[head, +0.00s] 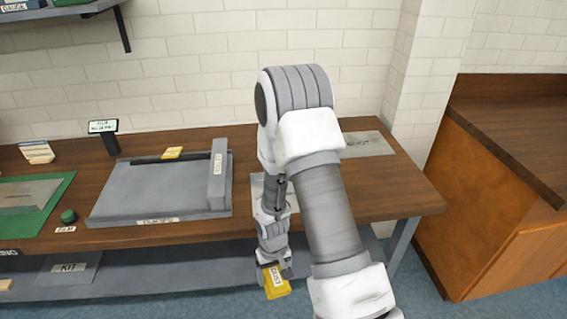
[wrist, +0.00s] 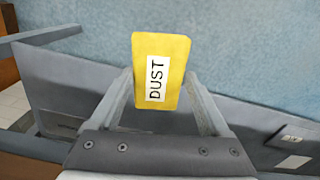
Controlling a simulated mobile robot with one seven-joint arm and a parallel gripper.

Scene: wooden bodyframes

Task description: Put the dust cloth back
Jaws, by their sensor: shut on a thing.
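The dust cloth (head: 275,283) is a yellow piece with a white label reading DUST. It shows large in the wrist view (wrist: 161,71), upright between the two fingers. My gripper (head: 272,268) is shut on it, and the fingers show on both sides of the cloth in the wrist view (wrist: 161,100). In the head view the gripper points down and holds the cloth in front of the workbench, near the lower grey shelf. I cannot tell the exact gap between cloth and shelf.
The wooden workbench (head: 400,195) holds a grey tray (head: 150,190) with a small yellow item (head: 172,153) at its back edge. The lower grey shelf (head: 180,279) has a KIT label at left. A wooden cabinet (head: 500,200) stands at right. Blue floor (head: 430,300) is open between them.

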